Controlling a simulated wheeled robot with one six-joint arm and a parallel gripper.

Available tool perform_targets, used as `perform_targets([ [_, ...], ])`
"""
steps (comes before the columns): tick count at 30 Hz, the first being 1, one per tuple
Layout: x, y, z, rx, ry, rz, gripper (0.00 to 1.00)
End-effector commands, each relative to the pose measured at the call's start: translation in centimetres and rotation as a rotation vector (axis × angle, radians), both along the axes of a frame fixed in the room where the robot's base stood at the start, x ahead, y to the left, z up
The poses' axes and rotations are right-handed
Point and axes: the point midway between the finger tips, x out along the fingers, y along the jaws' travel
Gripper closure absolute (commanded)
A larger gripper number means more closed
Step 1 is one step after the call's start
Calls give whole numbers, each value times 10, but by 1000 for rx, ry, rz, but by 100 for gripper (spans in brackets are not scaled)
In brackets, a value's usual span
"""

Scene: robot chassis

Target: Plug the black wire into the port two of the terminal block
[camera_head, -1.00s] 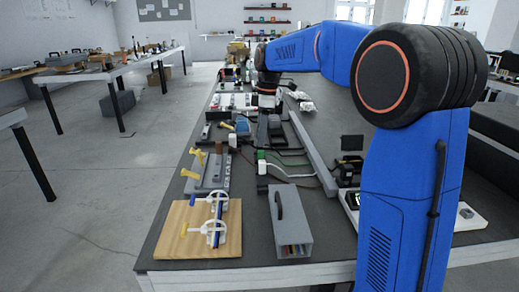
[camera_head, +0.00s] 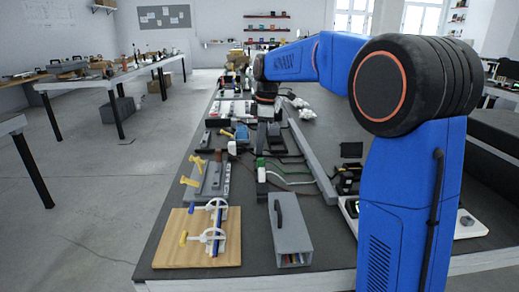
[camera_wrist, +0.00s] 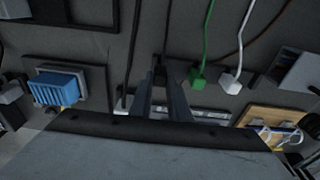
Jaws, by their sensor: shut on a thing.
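My gripper (camera_wrist: 160,82) points down over the dark table in the wrist view. Its two fingers are closed on a small black plug, and the black wire (camera_wrist: 167,28) runs up from it. In the head view my gripper (camera_head: 264,138) is small and far off, and its grip cannot be made out.
A green plug (camera_wrist: 196,76) and a white plug (camera_wrist: 229,82) with their wires stand right of the fingers. A blue ribbed part (camera_wrist: 56,88) lies left. In the head view a wooden board with clamps (camera_head: 166,256) and a grey box (camera_head: 291,238) stand nearer.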

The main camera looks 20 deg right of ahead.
Motion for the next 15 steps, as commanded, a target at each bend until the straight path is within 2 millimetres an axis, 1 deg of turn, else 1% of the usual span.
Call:
perform_targets([
  [9,1,0,56,0,-3,0,100],
  [15,1,0,83,1,-2,0,100],
])
